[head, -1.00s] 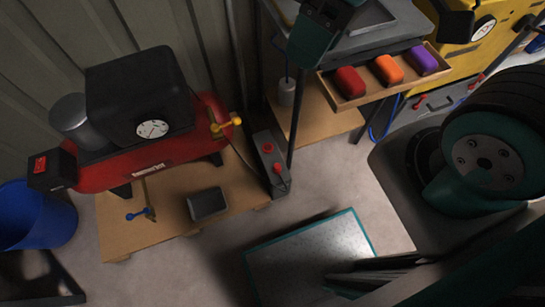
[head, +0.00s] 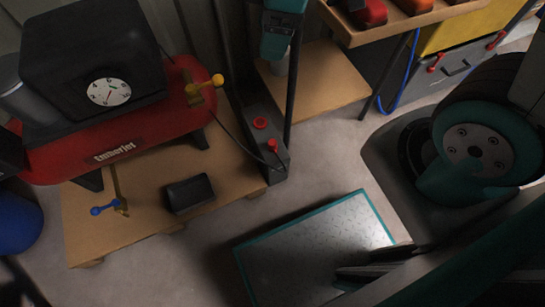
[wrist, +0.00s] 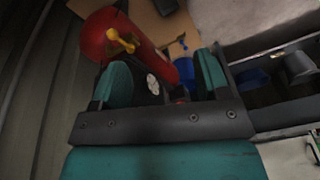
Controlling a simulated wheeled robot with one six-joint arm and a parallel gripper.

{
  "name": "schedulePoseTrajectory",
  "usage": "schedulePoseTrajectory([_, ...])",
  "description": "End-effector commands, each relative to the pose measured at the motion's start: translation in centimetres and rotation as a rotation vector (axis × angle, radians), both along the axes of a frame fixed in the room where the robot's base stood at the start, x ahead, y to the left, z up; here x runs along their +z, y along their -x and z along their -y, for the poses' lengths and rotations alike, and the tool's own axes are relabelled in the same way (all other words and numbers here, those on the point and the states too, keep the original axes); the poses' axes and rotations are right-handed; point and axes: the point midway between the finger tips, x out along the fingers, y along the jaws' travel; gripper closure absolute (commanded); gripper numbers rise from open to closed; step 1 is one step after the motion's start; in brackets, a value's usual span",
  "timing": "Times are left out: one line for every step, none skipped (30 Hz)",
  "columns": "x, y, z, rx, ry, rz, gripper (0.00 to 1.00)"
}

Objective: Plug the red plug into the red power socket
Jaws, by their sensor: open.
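A red plug (head: 272,146) stands on a grey floor box (head: 262,157); a thin black cable runs near it. A red ring, apparently the red power socket (head: 260,123), is on top of the same box, just behind the plug and apart from it. My gripper shows in the wrist view (wrist: 163,70) with its two teal fingers apart and nothing between them. It faces the compressor from above. A teal and dark part at the top edge of the head view may be its outside, but I cannot be sure. Plug and socket are not visible in the wrist view.
A red compressor (head: 120,140) with a yellow valve (head: 203,90) stands left of the box on a wooden pallet (head: 150,222). A black pole rises beside the box. A wooden shelf (head: 400,25) is at upper right. A teal-edged plate (head: 310,250) lies in front; floor between is clear.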

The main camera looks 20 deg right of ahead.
Motion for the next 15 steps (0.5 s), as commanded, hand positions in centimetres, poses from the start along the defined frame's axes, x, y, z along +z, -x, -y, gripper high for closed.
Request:
schedulePoseTrajectory([-5.7, -0.9, 0.2, 0.054, 0.019, 0.004, 0.31])
schedulePoseTrajectory([-7.6, -1.4, 0.4, 0.092, 0.030, 0.013, 0.31])
schedulePoseTrajectory([-10.1, -2.1, 0.6, 0.143, 0.045, 0.022, 0.31])
schedulePoseTrajectory([-12.1, -2.6, 0.8, 0.182, 0.057, 0.029, 0.31])
schedulePoseTrajectory([-14.0, -3.1, 0.9, 0.220, 0.068, 0.036, 0.31])
schedulePoseTrajectory([-16.7, -3.7, 1.2, 0.273, 0.084, 0.043, 0.31])
schedulePoseTrajectory([-18.7, -4.1, 1.4, 0.313, 0.096, 0.049, 0.31])
schedulePoseTrajectory([-20.6, -4.5, 1.6, 0.352, 0.108, 0.053, 0.31])
schedulePoseTrajectory([-23.2, -5.0, 1.9, 0.405, 0.124, 0.060, 0.31])
schedulePoseTrajectory([-25.0, -5.4, 2.1, 0.444, 0.136, 0.062, 0.31])
schedulePoseTrajectory([-26.7, -5.7, 2.3, 0.481, 0.146, 0.066, 0.31])
schedulePoseTrajectory([-28.8, -6.1, 2.6, 0.530, 0.160, 0.068, 0.31])
schedulePoseTrajectory([-30.2, -6.3, 2.8, 0.562, 0.169, 0.070, 0.31])
schedulePoseTrajectory([-31.6, -6.6, 3.0, 0.593, 0.178, 0.073, 0.31])
schedulePoseTrajectory([-33.1, -6.8, 3.2, 0.632, 0.189, 0.075, 0.31])
